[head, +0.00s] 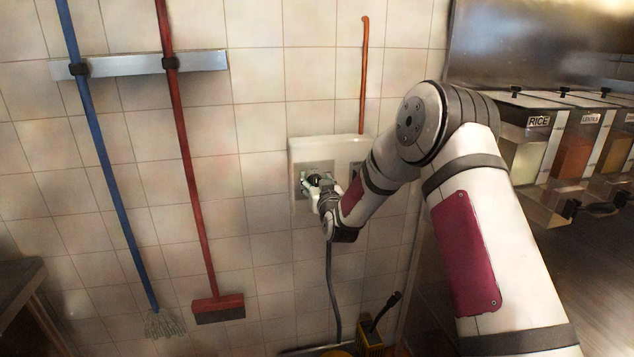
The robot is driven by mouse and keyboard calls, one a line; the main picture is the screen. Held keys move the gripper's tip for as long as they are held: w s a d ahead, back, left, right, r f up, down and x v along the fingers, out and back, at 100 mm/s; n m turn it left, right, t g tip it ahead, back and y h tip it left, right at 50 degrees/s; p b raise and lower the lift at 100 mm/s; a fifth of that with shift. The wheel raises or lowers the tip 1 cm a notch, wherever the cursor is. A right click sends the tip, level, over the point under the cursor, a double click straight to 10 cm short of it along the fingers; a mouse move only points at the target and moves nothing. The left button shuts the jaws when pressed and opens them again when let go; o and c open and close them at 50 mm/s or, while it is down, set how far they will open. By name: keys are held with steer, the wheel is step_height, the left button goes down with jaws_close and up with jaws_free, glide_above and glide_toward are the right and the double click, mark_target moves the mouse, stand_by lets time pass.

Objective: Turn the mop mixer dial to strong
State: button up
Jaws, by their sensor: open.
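The mop mixer is a pale box (334,149) fixed to the tiled wall, with a grey plate on its front. A dark dial (316,181) shows small on the left of that plate. My gripper (314,184) is open at the dial, with its fingers close around or beside it. I cannot tell whether they touch it. My forearm and wrist hide the right part of the box. The dial's marks and setting are too small to read.
A blue-handled mop (110,180) and a red broom (190,170) hang from a wall rail (130,65) at left. An orange pipe (363,80) runs above the box, a dark hose (332,290) below. A yellow bucket (371,340) stands underneath. Food dispensers (530,145) are at right.

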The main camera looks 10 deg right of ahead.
steer(key=shift+c, duration=0.4)
steer(key=c, duration=1.1)
steer(key=shift+o, duration=0.2)
steer(key=shift+d+m, duration=0.1)
steer(key=shift+m, duration=0.2)
steer(key=shift+d+f+m+b, duration=0.25)
steer(key=shift+f+m, duration=0.15)
steer(key=shift+m, duration=3.5)
steer(key=shift+d+f+m+b, duration=0.2)
steer(key=shift+f+m, duration=0.25)
steer(key=shift+m, duration=3.45)
steer(key=shift+d+f+m+b, duration=0.25)
steer(key=shift+f+m, duration=0.15)
steer(key=shift+m, duration=3.5)
